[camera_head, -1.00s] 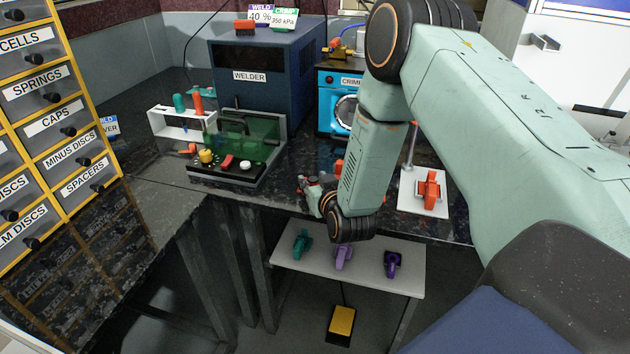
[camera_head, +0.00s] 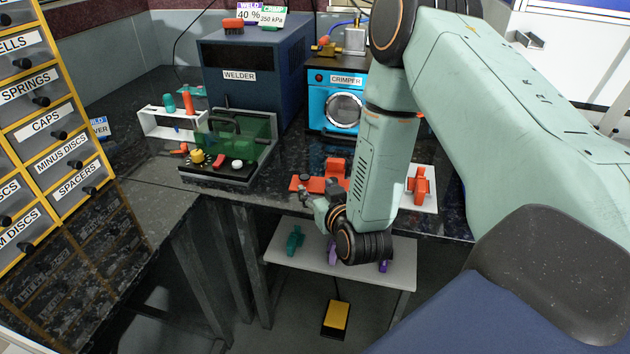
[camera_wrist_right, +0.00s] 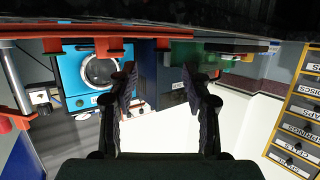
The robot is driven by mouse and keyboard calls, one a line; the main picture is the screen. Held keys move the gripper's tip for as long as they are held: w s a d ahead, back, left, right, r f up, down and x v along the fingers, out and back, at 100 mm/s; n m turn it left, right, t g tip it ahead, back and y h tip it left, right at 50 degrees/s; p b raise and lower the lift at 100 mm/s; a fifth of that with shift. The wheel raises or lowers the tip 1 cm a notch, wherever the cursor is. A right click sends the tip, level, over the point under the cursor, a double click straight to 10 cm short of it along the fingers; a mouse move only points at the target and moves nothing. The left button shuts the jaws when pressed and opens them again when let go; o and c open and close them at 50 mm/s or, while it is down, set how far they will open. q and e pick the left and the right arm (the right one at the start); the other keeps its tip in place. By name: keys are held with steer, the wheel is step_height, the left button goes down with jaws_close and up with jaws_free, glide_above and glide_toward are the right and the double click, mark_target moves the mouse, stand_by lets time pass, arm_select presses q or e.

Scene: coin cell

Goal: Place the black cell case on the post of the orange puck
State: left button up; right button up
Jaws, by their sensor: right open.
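My right gripper (camera_head: 304,192) is at the front edge of the dark bench, in front of orange pieces. In the right wrist view its two dark fingers (camera_wrist_right: 160,82) are apart with nothing between them. An orange block (camera_head: 335,168) with a flat orange part (camera_head: 307,184) stands on the bench behind the gripper; which part is the puck or its post I cannot tell. Orange pieces also show along the bench in the right wrist view (camera_wrist_right: 72,46). I cannot pick out the black cell case in either view. My left gripper is not in view.
A blue welder (camera_head: 240,100) and a blue crimper (camera_head: 337,100) stand at the back. A black tray (camera_head: 215,175) with a green shield is left of the gripper. A white mat (camera_head: 421,205) holds an orange piece. A white shelf (camera_head: 350,268) is below the bench edge.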

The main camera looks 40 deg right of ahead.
steer(key=s+a+f+g+y, duration=0.1)
steer(key=s+a+f+g, duration=0.2)
steer(key=s, duration=0.5)
steer(key=s+a+f+n+g+y, duration=0.1)
steer(key=s+a+f+g, duration=0.3)
steer(key=s+f, duration=0.4)
steer(key=s+a+f+n+g+y, duration=0.1)
steer(key=s+a+f+g, duration=0.3)
steer(key=s, duration=0.5)
steer(key=shift+s+a+f+y, duration=0.3)
steer(key=shift+f+y, duration=0.2)
steer(key=shift+f, duration=0.2)
steer(key=shift+o, duration=0.5)
steer(key=s+g, duration=0.3)
steer(key=s, duration=0.4)
steer(key=shift+s+a+f+n, duration=0.2)
steer(key=shift+s+a+n, duration=0.1)
steer(key=shift+a+n, duration=0.1)
steer(key=shift+w, duration=0.2)
